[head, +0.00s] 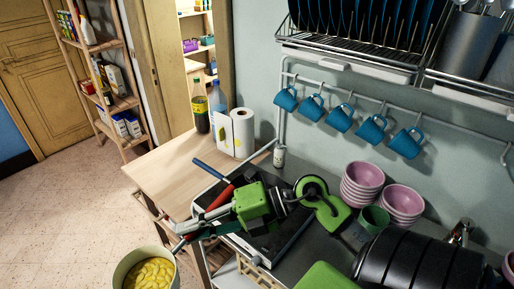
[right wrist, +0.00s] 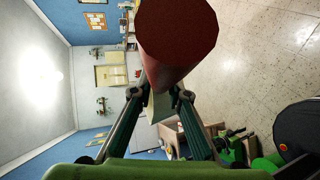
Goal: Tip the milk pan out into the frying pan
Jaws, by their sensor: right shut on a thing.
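The milk pan (head: 121,272) is at the bottom left of the head view, off the counter's front edge, cut by the frame. It is roughly upright and holds several yellow pieces (head: 153,272). My right gripper (head: 193,228) is shut on its red handle (head: 220,197). In the right wrist view the handle (right wrist: 174,45) runs between the fingers of my right gripper (right wrist: 161,95), its end close to the camera. My left gripper is not in view.
Bottles (head: 201,108) and a paper roll (head: 243,132) stand on the wooden counter (head: 165,165). Pink bowls (head: 362,183) and a green cup (head: 374,219) stand right of the hob. Blue mugs (head: 341,117) hang above. Open floor (head: 60,210) lies left.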

